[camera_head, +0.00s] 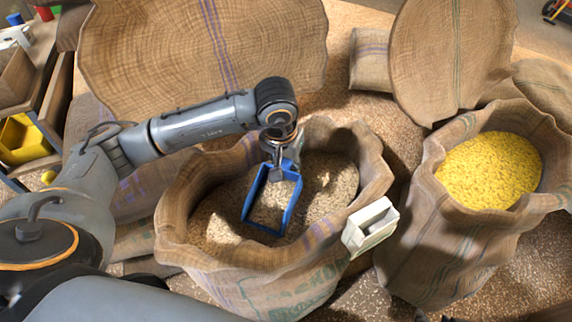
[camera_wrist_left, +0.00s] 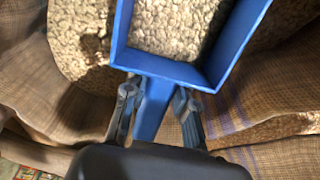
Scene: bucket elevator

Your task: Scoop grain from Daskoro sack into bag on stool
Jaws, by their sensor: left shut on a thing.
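The open burlap sack (camera_head: 210,262) of pale grain (camera_head: 330,182) stands in the middle of the head view. Green lettering on its front is only partly readable. My left gripper (camera_head: 279,150) is above the grain, inside the mouth of this sack. It is shut on the handle of a blue scoop (camera_head: 249,200), which sits at the grain. In the left wrist view the scoop (camera_wrist_left: 165,68) lies ahead of the fingers (camera_wrist_left: 156,98), with pale grain seen within its frame. I cannot pick out a bag on a stool. My right gripper is not in view.
A white open box (camera_head: 370,226) is at the sack's right front rim. A sack of yellow grain (camera_head: 490,168) stands on the right. Large burlap sacks (camera_head: 200,50) (camera_head: 450,55) stand behind. A shelf with a yellow bin (camera_head: 22,140) is at left. Loose grain covers the floor.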

